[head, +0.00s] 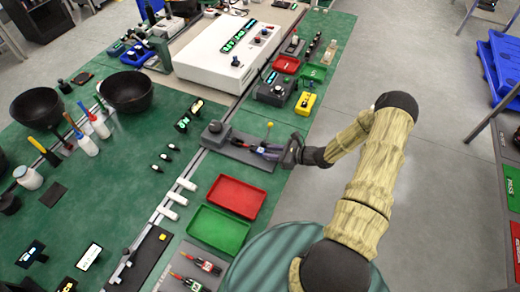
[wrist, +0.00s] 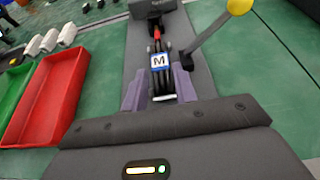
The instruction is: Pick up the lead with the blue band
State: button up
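In the wrist view a black lead (wrist: 158,46) with a red part lies on a grey fixture. It carries a white tag marked M with blue edges (wrist: 160,61), the only blue I see on it. My gripper (wrist: 160,88) has its two purple-grey fingers apart, one on each side of the lead, with gaps visible. In the head view my gripper (head: 277,151) is low over the right end of the grey fixture (head: 222,143) and hides part of the lead. Two other leads with red parts (head: 203,264) lie on a grey board nearer me.
A grey lever with a yellow knob (wrist: 239,6) rises just right of the lead; the knob also shows in the head view (head: 270,125). A red tray (head: 236,197) and green tray (head: 218,230) lie nearer me. A yellow box (head: 305,104) stands beyond.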

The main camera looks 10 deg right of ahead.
aim_at(255, 149)
jog(key=shift+x, duration=1.45)
jog(key=shift+r, duration=0.15)
grip_shut()
